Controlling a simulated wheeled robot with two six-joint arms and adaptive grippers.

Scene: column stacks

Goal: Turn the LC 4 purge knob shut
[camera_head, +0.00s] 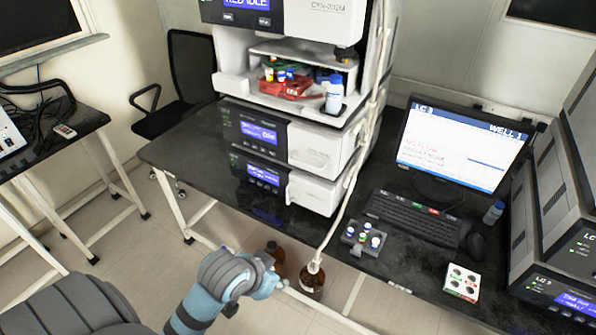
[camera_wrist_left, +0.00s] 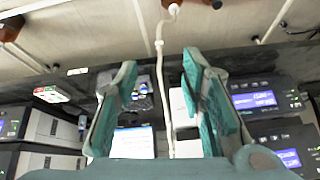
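I cannot make out an LC 4 label or a purge knob in either view. The middle instrument stack (camera_head: 265,150) stands on the black bench with lit blue displays and white front panels. My left gripper (camera_head: 268,286) is in front of the bench edge, near two brown bottles, apart from the stack. In the left wrist view its two teal fingers (camera_wrist_left: 160,65) are spread with nothing held between them. A white tube (camera_wrist_left: 161,70) shows behind the gap, and stack modules (camera_wrist_left: 265,100) lie to the right. My right gripper is out of view.
A white tube (camera_head: 345,205) runs down the stack to a brown bottle (camera_head: 313,278) on the floor. The monitor (camera_head: 461,148) reads LC 3. A keyboard (camera_head: 415,215), vial rack (camera_head: 363,237) and small white box (camera_head: 462,282) sit on the bench. Another stack (camera_head: 555,220) stands far right.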

